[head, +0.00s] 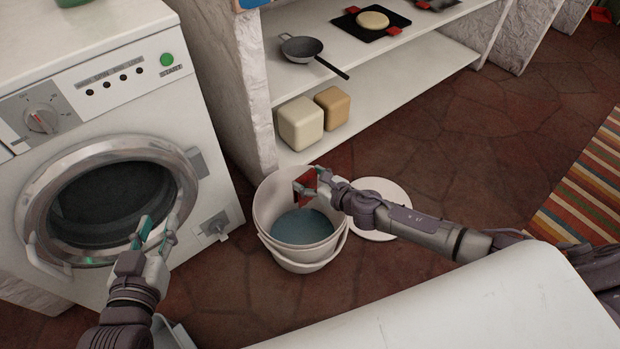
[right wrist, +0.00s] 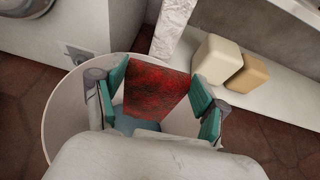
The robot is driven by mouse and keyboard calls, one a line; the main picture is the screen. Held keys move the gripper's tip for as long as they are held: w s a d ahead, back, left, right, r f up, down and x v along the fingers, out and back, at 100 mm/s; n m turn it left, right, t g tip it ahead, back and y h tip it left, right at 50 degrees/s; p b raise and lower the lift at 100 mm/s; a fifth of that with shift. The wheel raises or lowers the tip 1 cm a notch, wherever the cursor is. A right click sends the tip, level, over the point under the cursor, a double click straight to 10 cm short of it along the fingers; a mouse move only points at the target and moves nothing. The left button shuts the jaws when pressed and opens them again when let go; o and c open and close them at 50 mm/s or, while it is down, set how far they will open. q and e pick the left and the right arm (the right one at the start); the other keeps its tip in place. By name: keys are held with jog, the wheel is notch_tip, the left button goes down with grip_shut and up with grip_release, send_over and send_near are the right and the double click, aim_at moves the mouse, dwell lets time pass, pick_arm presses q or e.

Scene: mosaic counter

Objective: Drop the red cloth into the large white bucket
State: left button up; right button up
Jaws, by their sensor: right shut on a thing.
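The red cloth (right wrist: 158,90) is held between the fingers of my right gripper (right wrist: 160,98), over the mouth of the large white bucket. In the head view the cloth (head: 304,186) shows as a small red patch at my right gripper (head: 316,187). The large white bucket (head: 272,190) stands on the floor, with blue-grey water visible inside; its rim also shows in the right wrist view (right wrist: 48,125). My left gripper (head: 157,232) is empty and open, in front of the washing machine door. The cloth's lower part is partly hidden by my gripper in the wrist view.
A white washing machine (head: 95,45) stands left of the bucket. A white round lid or plate (head: 392,232) lies on the floor to its right. Shelves (head: 400,95) behind hold two blocks (head: 300,122) and a pan (head: 302,46). A striped rug (head: 590,190) lies at right.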

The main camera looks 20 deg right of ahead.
pick_arm(q)
jog(key=shift+w+d+r+t, duration=0.1)
jog(key=shift+w+r+t, duration=0.05)
jog(key=shift+r+t, duration=0.2)
pick_arm(e)
jog(key=o, duration=1.3)
jog(key=v, duration=1.2)
